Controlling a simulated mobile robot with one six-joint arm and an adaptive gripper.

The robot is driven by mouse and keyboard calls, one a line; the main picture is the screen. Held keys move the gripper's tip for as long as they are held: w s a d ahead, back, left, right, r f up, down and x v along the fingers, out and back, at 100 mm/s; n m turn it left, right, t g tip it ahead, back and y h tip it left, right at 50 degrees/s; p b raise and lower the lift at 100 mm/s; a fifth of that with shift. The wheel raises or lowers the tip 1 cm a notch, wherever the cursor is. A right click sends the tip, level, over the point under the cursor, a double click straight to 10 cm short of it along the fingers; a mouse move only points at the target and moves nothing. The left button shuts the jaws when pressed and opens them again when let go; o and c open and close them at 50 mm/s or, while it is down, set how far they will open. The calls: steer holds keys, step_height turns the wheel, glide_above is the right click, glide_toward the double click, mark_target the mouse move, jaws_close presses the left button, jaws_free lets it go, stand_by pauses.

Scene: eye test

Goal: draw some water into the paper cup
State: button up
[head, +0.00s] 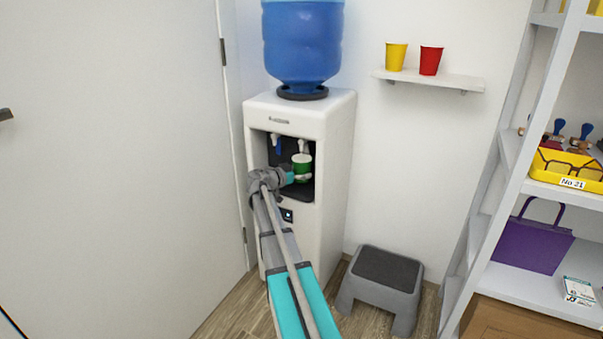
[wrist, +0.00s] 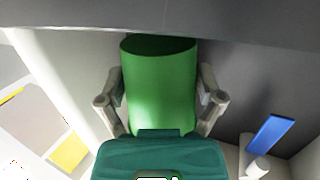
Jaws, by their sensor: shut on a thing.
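A green paper cup (head: 302,168) is inside the recess of the white water dispenser (head: 332,150), below the right-hand tap (head: 303,145). My gripper (head: 291,177) reaches in from the front and is shut on the cup. In the wrist view the green cup (wrist: 160,90) sits between the two grey fingers of my gripper (wrist: 162,98). The tap with the blue lever (head: 278,147) is to the left of the cup; the blue lever also shows in the wrist view (wrist: 268,135). I cannot tell whether the cup touches the right tap. No water stream or water level is visible.
A blue bottle (head: 303,45) stands on the dispenser. A yellow cup (head: 396,56) and a red cup (head: 431,60) stand on a wall shelf (head: 455,82). A grey step stool (head: 385,270) is right of the dispenser. A door (head: 110,150) is at left, a loaded rack (head: 560,195) at right.

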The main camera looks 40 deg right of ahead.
steer(key=shift+s+a, duration=0.1)
stand_by(0.7)
steer(key=shift+s+a, duration=0.3)
steer(key=shift+a, duration=0.45)
steer(key=shift+s+a, duration=0.25)
steer(key=shift+a, duration=0.45)
steer(key=shift+s+a, duration=0.3)
steer(key=shift+a, duration=0.45)
steer(key=s+a, duration=0.4)
steer(key=a, duration=0.5)
steer(key=shift+a, duration=0.15)
stand_by(0.4)
steer(key=shift+w, duration=0.1)
stand_by(0.8)
step_height(320, 180, up, 42)
steer(key=p, duration=4.1)
steer(key=shift+f+p, duration=0.15)
steer(key=shift+p, duration=0.25)
